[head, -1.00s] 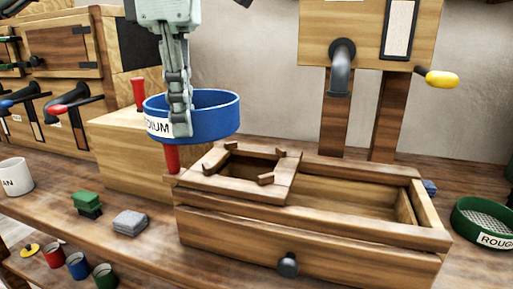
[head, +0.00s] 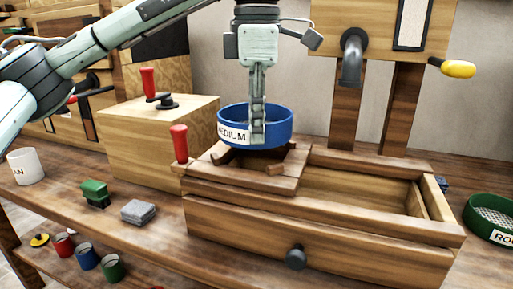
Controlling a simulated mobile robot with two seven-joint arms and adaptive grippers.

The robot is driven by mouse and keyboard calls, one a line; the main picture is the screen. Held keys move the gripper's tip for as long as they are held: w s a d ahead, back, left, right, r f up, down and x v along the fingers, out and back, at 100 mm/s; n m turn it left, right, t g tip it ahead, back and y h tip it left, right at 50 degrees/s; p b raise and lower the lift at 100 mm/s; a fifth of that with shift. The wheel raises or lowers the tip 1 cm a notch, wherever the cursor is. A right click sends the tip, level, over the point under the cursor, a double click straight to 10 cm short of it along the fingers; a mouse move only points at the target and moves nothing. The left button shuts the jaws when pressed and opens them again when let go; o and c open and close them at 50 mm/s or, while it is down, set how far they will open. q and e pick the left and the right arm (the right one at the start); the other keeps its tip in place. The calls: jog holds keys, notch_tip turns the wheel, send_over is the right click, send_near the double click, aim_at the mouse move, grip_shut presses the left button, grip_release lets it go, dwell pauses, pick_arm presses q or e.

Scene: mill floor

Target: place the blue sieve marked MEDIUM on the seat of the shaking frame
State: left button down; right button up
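The blue sieve (head: 284,127) carries a white label that reads MEDIUM, partly covered by my gripper. My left gripper (head: 258,138) points down and is shut on the near rim of the sieve. The sieve is level, over the seat (head: 232,175) of the shaking frame (head: 225,215), between its small wooden corner blocks. I cannot tell whether its base touches the seat or hangs just above it. The seat lies at the left end of the wooden frame. My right gripper is not in view.
A red upright handle (head: 180,144) stands at the frame's left corner. A wooden box with a crank (head: 150,140) is behind left. A green sieve (head: 490,219) lies at the right. A spout (head: 352,58) hangs above.

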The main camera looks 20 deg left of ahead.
aim_at(257, 146)
pick_arm(q)
notch_tip(257, 146, down, 3)
jog(key=shift+f, duration=0.45)
jog(key=shift+f, duration=0.1)
jog(key=c, duration=2)
grip_release()
jog(key=shift+o, duration=1.4)
